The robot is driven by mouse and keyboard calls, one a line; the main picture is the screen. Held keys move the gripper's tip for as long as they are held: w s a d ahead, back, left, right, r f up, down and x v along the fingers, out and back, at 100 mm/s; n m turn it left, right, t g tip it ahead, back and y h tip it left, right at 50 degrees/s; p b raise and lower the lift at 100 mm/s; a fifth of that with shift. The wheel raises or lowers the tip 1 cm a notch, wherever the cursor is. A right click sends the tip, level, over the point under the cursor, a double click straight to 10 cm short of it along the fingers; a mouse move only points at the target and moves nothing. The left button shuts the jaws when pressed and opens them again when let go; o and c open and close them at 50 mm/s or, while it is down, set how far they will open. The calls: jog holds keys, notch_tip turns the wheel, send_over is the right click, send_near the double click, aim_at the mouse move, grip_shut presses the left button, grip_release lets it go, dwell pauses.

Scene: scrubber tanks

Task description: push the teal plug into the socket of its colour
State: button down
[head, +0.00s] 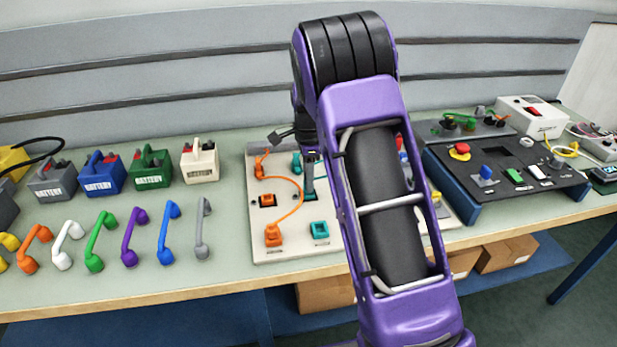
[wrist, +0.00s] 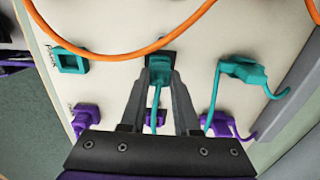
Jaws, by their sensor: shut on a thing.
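A teal plug (wrist: 159,68) sits between the fingertips of my gripper (wrist: 161,84), which is shut on it. The plug is over or against a dark square on the white board; I cannot tell whether they touch. The open square teal socket (wrist: 72,59) is left of the plug in the wrist view. In the head view the teal socket (head: 319,229) is on the near part of the board, just in front of my gripper (head: 308,190). A teal fitting with a cord (wrist: 243,71) is on the right.
An orange cord (wrist: 120,54) arches over the board close to the plug. Purple fittings (wrist: 87,117) line the board's other side. Batteries (head: 101,173) and coloured handles (head: 101,241) stand left of the board (head: 283,250). A dark control panel (head: 515,165) stands right.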

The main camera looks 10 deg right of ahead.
jog(key=shift+f, duration=0.25)
jog(key=shift+c, duration=0.4)
grip_release()
jog(key=shift+r, duration=0.1)
notch_tip(320, 180, up, 6)
jog(key=p, duration=0.3)
jog(key=shift+r, duration=1.2)
